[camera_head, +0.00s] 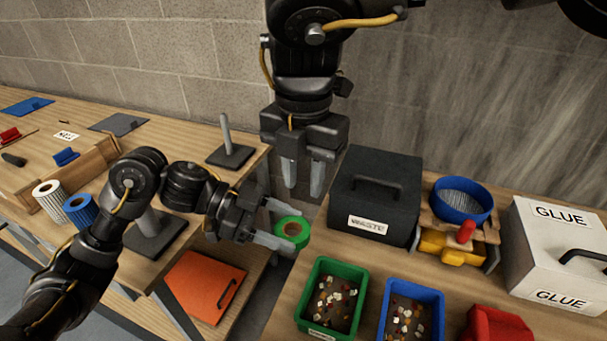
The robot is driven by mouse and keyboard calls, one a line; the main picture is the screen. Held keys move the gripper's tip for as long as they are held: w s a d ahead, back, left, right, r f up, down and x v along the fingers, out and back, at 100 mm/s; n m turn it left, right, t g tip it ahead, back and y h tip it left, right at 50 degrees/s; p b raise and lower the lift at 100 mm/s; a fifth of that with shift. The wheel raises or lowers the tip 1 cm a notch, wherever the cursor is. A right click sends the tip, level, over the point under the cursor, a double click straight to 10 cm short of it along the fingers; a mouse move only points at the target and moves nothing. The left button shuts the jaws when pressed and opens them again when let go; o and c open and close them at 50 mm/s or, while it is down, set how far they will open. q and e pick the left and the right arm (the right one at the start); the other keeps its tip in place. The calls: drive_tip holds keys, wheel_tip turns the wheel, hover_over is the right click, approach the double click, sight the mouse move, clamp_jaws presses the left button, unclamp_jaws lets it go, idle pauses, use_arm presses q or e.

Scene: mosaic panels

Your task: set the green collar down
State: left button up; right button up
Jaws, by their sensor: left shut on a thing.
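The green collar (292,231) is a short ring with a brownish middle. My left gripper (287,232) is shut on it, with one finger on either side. It holds the collar over the gap between the left bench (190,130) and the right table (290,318). My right gripper (303,183) hangs above and behind it, fingers pointing down, open and empty. Two dark bases with upright grey posts stand on the left bench: a far one (230,155) and a near one (158,236), partly hidden by my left arm.
The right table holds a black WASTE box (376,185), a green bin (331,268), a blue bin (410,295), a blue sieve (462,200) over a yellow piece, and a white GLUE box (560,255). White and blue rolls stand at left. An orange case (203,285) lies lower down.

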sight(304, 232)
wheel_tip(304, 232, down, 12)
drive_tip(key=shift+d+f, duration=0.1)
idle(0.6)
clamp_jaws()
use_arm(q)
drive_tip(key=o, duration=1)
drive_tip(key=shift+o, duration=0.2)
